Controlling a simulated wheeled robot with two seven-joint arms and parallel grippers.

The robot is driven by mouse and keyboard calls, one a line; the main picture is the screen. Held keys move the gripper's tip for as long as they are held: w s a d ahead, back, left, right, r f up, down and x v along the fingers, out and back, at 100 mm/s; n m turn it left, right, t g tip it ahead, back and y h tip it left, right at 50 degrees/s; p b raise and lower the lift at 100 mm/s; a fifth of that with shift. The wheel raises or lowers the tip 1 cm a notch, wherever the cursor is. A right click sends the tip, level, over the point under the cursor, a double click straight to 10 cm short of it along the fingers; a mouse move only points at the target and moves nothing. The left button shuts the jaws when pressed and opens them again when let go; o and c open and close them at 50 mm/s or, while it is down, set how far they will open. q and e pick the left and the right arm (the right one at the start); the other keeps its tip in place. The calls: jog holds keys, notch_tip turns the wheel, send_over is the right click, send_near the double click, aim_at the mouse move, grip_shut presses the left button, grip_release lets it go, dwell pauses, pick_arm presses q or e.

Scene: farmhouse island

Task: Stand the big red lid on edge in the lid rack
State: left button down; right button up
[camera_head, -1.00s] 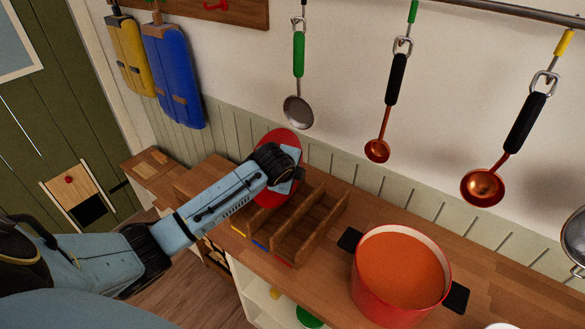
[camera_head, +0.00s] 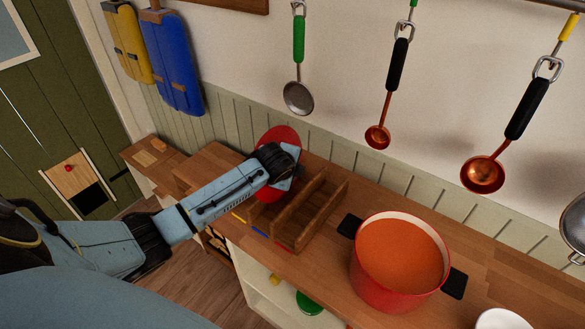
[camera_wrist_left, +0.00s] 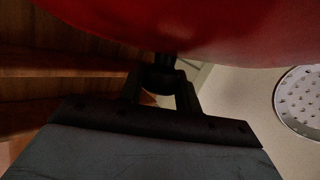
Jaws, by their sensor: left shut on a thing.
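The big red lid (camera_head: 278,137) is held on edge by my left gripper (camera_head: 287,172), at the left end of the wooden lid rack (camera_head: 318,207). The gripper is shut on the lid, and in the left wrist view the shut jaws (camera_wrist_left: 163,80) grip a dark knob under the red lid (camera_wrist_left: 190,25). The rack has several upright dividers and coloured marks on its front edge. My wrist hides part of the lid and the rack's left slots, so I cannot tell whether the lid's lower edge touches the rack. My right gripper is not in view.
A red pot (camera_head: 400,262) with orange contents stands on the wooden counter (camera_head: 475,240) right of the rack. Ladles and a skimmer (camera_head: 298,98) hang above along the wall. Blue (camera_head: 173,60) and yellow (camera_head: 128,42) hanging items are at upper left. Bare counter lies left of the rack.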

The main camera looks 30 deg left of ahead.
pick_arm(q)
jog(key=shift+f+b, duration=0.3)
jog(key=shift+f, duration=0.45)
dwell(0.7)
jog(key=shift+c, duration=1.8)
grip_release()
jog(key=shift+f, duration=0.1)
